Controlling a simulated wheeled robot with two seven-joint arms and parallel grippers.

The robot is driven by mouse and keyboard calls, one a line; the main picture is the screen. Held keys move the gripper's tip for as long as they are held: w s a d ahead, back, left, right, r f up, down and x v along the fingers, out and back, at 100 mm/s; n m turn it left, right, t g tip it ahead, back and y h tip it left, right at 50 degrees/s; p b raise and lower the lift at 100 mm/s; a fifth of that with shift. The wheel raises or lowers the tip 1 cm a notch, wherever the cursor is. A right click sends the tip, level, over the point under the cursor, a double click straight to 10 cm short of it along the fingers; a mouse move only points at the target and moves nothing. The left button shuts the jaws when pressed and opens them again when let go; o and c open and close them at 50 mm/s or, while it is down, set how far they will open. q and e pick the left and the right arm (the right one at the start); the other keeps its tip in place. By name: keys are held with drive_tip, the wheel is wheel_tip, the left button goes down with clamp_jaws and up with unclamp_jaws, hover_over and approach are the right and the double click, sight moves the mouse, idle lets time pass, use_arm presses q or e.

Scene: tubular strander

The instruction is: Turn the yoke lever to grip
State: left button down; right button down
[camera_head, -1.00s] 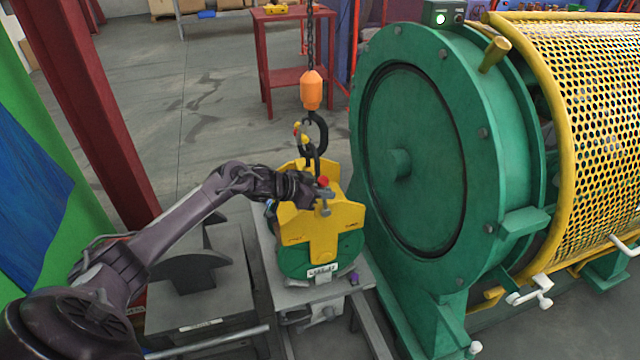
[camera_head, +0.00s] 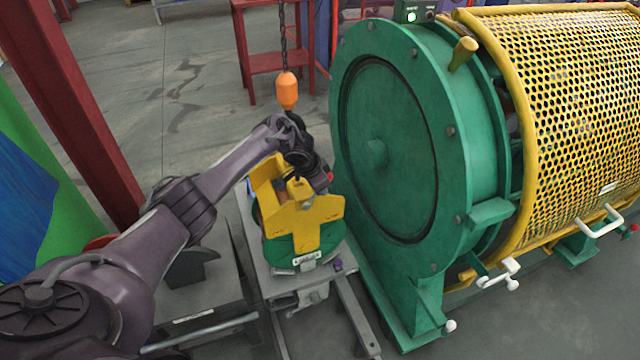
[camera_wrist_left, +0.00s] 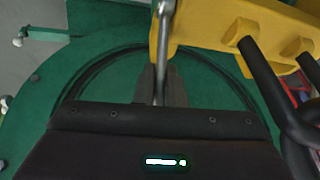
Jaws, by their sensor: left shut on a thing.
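The yellow yoke (camera_head: 305,217) sits over a green reel (camera_head: 285,250) on a grey stand. My left gripper (camera_head: 318,180) is at the top of the yoke, on its right side. A red tip (camera_head: 330,176) shows beside it. In the left wrist view a thin metal lever (camera_wrist_left: 163,45) runs down between the fingers of my left gripper (camera_wrist_left: 160,88), which is shut on it. The yoke (camera_wrist_left: 225,22) fills the top right there. The dark hook (camera_wrist_left: 285,105) is close on the right. My wrist hides much of the hook and lever in the head view. My right gripper is not in view.
The orange hoist block (camera_head: 287,91) hangs on a chain just above my wrist. The large green strander wheel (camera_head: 385,150) stands close on the right, with a yellow mesh guard (camera_head: 570,110) beyond. A red table (camera_head: 275,62) is behind. Open floor lies at the back left.

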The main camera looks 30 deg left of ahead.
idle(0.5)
use_arm(q)
drive_tip(key=c, duration=1.5)
unclamp_jaws()
drive_tip(key=shift+w+d+f, duration=0.1)
drive_tip(key=p+v, duration=0.1)
drive_tip(key=v, duration=0.6)
drive_tip(key=shift+r, duration=0.4)
drive_tip(key=shift+f, duration=0.1)
